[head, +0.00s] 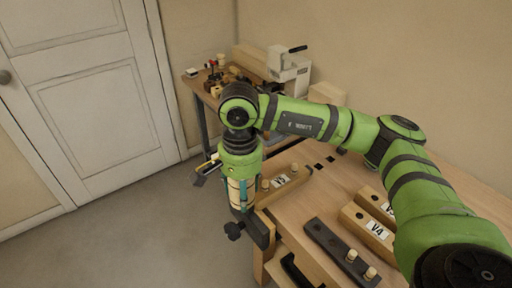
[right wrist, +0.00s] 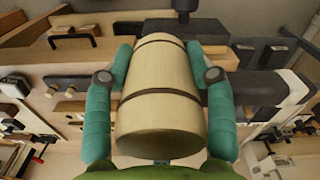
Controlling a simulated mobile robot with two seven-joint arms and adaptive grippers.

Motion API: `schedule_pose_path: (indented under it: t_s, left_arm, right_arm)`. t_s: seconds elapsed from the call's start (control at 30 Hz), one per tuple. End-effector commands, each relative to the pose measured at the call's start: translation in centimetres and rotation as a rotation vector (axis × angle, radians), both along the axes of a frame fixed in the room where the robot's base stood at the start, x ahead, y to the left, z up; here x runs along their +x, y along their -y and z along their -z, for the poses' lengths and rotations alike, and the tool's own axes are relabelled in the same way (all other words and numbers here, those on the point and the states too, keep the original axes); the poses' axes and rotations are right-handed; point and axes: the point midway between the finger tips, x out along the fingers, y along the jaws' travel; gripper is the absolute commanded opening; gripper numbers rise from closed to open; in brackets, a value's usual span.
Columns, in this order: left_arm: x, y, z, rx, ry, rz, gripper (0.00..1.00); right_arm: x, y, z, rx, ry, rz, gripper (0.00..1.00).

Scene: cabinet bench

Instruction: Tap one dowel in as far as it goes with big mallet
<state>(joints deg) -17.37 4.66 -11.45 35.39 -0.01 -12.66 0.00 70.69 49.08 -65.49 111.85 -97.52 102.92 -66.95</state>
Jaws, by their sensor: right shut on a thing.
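My right gripper (head: 241,205) points down at the bench's left edge. In the right wrist view its two teal fingers (right wrist: 160,80) are shut on a thick pale wooden cylinder with dark bands, which looks like part of the big mallet (right wrist: 160,95). The rest of the mallet is partly hidden. A wooden block labelled V5 (head: 281,184) lies just right of the gripper, with dowels (head: 294,169) standing up from it. A dark block (head: 328,240) nearer the front also has light dowels (head: 370,272) standing in it. My left gripper is not in view.
Wooden blocks labelled V4 (head: 366,231) lie on the bench (head: 318,196) under my right arm. A second table (head: 200,91) at the back holds a white machine (head: 289,69) and small tools. Open floor (head: 140,230) lies left of the bench.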

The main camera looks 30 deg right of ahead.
Motion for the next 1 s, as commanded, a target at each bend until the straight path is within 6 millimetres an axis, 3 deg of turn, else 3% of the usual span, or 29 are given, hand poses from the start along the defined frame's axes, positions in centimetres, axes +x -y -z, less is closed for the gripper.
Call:
schedule_pose_path:
  t_s: [0.7, 0.9, 1.0]
  left_arm:
    - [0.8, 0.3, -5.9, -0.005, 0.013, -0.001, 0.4]
    - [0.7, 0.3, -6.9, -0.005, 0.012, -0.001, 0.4]
    - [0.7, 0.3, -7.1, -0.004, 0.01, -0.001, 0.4]
  right_arm:
    - [4.8, 7.5, -1.9, -0.013, -0.025, 2.276, 0.03]
    - [5.5, 9.4, -2.0, -0.016, -0.02, 2.763, 0.03]
    - [5.7, 10.0, -2.0, -0.015, -0.017, 2.909, 0.03]
